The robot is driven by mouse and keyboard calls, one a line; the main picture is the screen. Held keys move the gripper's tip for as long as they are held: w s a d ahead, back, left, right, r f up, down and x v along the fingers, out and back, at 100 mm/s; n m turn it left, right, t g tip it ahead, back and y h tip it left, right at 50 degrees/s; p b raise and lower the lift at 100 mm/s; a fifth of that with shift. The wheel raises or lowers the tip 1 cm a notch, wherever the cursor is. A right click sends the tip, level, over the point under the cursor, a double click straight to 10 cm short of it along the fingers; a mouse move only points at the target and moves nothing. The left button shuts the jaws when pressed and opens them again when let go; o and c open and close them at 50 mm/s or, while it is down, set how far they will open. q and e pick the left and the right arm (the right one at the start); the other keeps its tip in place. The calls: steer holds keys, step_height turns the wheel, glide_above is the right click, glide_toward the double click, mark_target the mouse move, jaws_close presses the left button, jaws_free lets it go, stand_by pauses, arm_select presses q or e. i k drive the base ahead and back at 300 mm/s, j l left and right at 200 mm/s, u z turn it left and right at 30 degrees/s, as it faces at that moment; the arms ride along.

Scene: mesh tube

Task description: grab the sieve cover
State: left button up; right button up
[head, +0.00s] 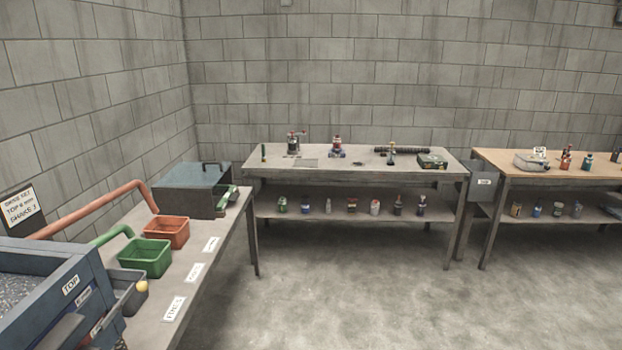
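A blue-grey sieve machine (75,262) labelled TOP stands at the lower left, cut off by the picture edge, with grey granular material in its open top. No separate cover can be made out on it. A grey-blue box with a flat lid and handle (192,175) stands at the far end of the same table; I cannot tell if its lid is the sieve cover. A dark mesh-like tube (402,150) lies on the back table. Neither of my grippers is in view.
Orange (168,230), green (147,256) and grey (130,292) bins stand along the left table (212,265), beside white labels. The back table (265,160) and right wooden table (490,157) hold bottles and tools, with more on their lower shelves. The floor between is clear.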

mark_target(185, 172)
steer(key=i, duration=2.05)
